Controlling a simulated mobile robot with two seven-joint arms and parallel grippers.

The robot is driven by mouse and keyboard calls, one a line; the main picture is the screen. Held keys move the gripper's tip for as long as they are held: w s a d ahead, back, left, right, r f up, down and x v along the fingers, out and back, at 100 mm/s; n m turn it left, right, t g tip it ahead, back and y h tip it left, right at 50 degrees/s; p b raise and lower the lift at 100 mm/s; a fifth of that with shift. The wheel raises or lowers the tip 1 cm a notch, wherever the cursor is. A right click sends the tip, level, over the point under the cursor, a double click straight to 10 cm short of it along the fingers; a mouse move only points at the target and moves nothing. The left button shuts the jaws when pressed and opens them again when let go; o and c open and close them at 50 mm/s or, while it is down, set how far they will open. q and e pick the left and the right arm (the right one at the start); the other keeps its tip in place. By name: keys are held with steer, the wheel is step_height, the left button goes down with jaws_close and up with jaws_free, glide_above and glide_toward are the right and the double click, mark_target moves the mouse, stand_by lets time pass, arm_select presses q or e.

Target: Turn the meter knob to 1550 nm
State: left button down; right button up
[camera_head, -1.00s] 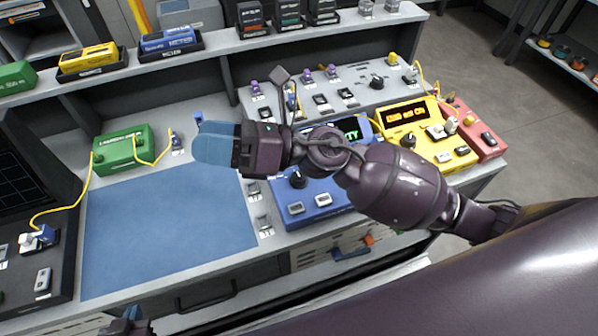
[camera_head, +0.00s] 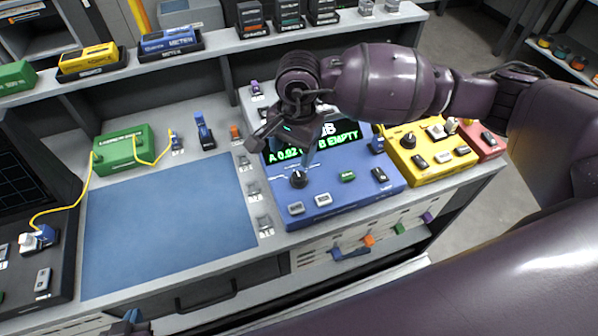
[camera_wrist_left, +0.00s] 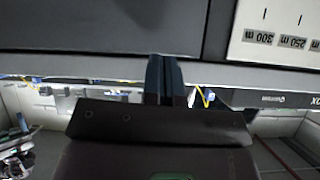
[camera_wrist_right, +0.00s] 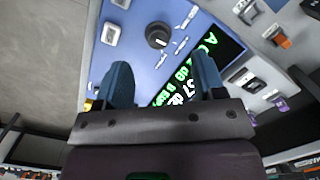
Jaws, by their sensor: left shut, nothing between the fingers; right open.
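The blue meter (camera_head: 335,200) stands on the bench with a lit green-on-black display (camera_head: 330,142). Its round black knob (camera_head: 298,179) is at the left of its front panel. In the right wrist view the knob (camera_wrist_right: 158,36) lies beyond the fingertips, roughly between them, and apart from them. My right gripper (camera_wrist_right: 160,75) is open and empty, pointing down over the meter; in the head view the arm hides part of the display. My left gripper (camera_head: 133,318) shows only at the bottom edge of the head view; its blue fingers (camera_wrist_left: 165,80) are closed together in the left wrist view.
A yellow unit (camera_head: 430,150) stands right of the meter. A green box (camera_head: 124,147) with yellow fibre and a blue mat (camera_head: 165,235) lie to the left. Small connectors line the meter's left side. The mat is clear.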

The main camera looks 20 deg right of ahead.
mark_target(299, 176)
steer(key=shift+h, duration=0.6)
steer(key=f, duration=0.3)
steer(key=d+f, duration=0.1)
steer(key=f, duration=0.2)
steer(key=w+f, duration=0.1)
steer(key=f, duration=0.2)
steer(key=shift+d, duration=0.35)
steer(key=shift+f, duration=0.7)
steer(key=c, duration=0.9)
